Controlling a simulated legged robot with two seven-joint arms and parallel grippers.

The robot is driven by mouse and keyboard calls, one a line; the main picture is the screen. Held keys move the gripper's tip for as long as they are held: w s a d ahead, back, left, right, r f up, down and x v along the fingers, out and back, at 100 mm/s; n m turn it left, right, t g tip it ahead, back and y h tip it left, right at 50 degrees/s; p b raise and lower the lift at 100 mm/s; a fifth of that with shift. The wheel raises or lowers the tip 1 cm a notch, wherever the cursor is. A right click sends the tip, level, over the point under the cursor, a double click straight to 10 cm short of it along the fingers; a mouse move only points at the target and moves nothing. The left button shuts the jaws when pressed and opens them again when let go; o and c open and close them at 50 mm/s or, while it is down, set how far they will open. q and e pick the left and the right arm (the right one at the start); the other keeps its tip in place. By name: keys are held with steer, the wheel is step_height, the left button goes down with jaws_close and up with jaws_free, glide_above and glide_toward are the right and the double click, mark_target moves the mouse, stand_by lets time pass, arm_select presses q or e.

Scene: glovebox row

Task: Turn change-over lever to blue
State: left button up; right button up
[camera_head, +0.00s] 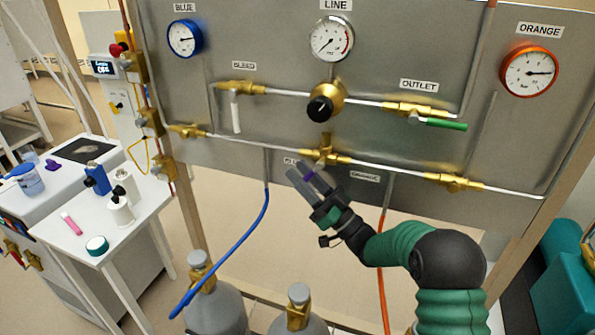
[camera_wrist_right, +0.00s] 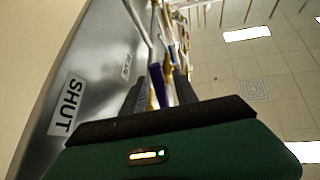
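The change-over lever is a purple handle (camera_head: 310,176) below the brass valve (camera_head: 325,152) at the middle of the lower pipe. It hangs down, slightly left of the valve, and is partly hidden by my fingers. My right gripper (camera_head: 303,171) is around it, one finger on each side. In the right wrist view the purple lever (camera_wrist_right: 158,86) stands between the two dark fingers, with a gap visible on its right side, so the gripper looks open. A SHUT label (camera_wrist_right: 66,104) shows there. My left gripper is not in view.
The blue gauge (camera_head: 185,38) is at the panel's upper left and the orange gauge (camera_head: 529,71) at upper right. A green outlet handle (camera_head: 446,124) sticks out at right.

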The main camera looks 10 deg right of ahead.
steer(key=b+v, duration=0.1)
steer(key=v, duration=1.4)
steer(key=shift+d, duration=0.25)
steer(key=shift+s+f, duration=0.1)
